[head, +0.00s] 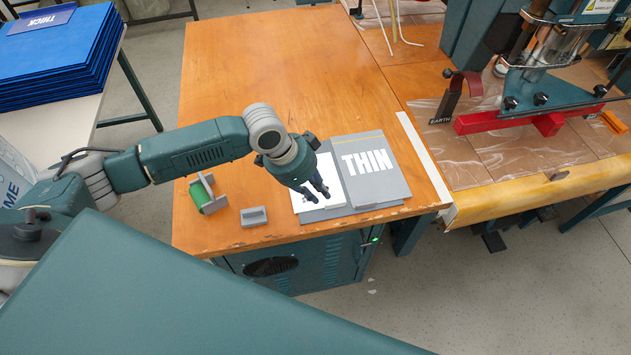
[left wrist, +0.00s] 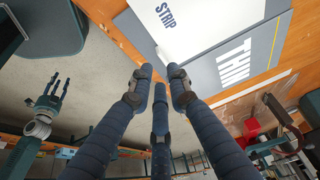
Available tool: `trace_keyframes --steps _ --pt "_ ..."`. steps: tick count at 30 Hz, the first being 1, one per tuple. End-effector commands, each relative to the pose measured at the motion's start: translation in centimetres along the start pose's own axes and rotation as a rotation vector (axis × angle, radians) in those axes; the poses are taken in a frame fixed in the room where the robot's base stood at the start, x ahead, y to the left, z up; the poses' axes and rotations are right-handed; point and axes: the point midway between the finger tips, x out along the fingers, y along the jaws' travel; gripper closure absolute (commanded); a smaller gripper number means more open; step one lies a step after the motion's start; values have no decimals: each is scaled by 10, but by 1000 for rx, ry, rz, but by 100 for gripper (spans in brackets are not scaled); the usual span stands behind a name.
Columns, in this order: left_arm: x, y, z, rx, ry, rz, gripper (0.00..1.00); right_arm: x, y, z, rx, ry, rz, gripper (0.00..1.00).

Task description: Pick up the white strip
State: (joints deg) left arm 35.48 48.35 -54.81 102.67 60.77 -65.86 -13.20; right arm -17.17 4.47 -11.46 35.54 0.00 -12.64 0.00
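The white strip (head: 328,168) is a flat white sheet lying on the grey board beside the grey THIN panel (head: 375,175), near the front edge of the wooden table. In the left wrist view the sheet (left wrist: 190,25) carries the word STRIP. My left gripper (head: 318,196) hangs over the sheet in the head view and hides part of it. Its fingers (left wrist: 161,80) are spread and hold nothing; contact with the sheet cannot be told. My right gripper (left wrist: 52,85) shows at the left of the left wrist view, fingers apart and empty. It is out of the head view.
A green roll on a grey holder (head: 207,194) and a small grey block (head: 254,216) stand left of the sheet. A welding machine with a red bar (head: 530,119) is at the right. Blue THICK sheets (head: 60,60) are stacked far left. The table's back is clear.

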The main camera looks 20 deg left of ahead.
Motion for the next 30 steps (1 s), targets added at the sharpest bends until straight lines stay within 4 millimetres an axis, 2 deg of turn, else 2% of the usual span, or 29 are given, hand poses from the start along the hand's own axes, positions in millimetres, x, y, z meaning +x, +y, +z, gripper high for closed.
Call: trace_keyframes --steps 3,10,14,18,26,29,30 --pt "14 0 -1 -2 1 -1 83 -4 0 0 0 0 0 60" --pt "33 1 -2 -1 0 0 83 -12 1 -1 0 0 1 60" --pt "53 2 -2 -2 0 1 83 -22 1 -1 0 -1 1 60" --pt "70 2 -1 -1 0 -1 83 -22 1 -1 0 -1 1 60" --pt "74 1 0 0 1 -2 83 -22 4 -1 -1 -1 4 60" --pt "74 1 0 0 1 -2 100 -22 4 -1 -1 -1 4 60" --pt "74 1 0 0 1 -2 100 -22 4 -1 -1 -1 4 60"
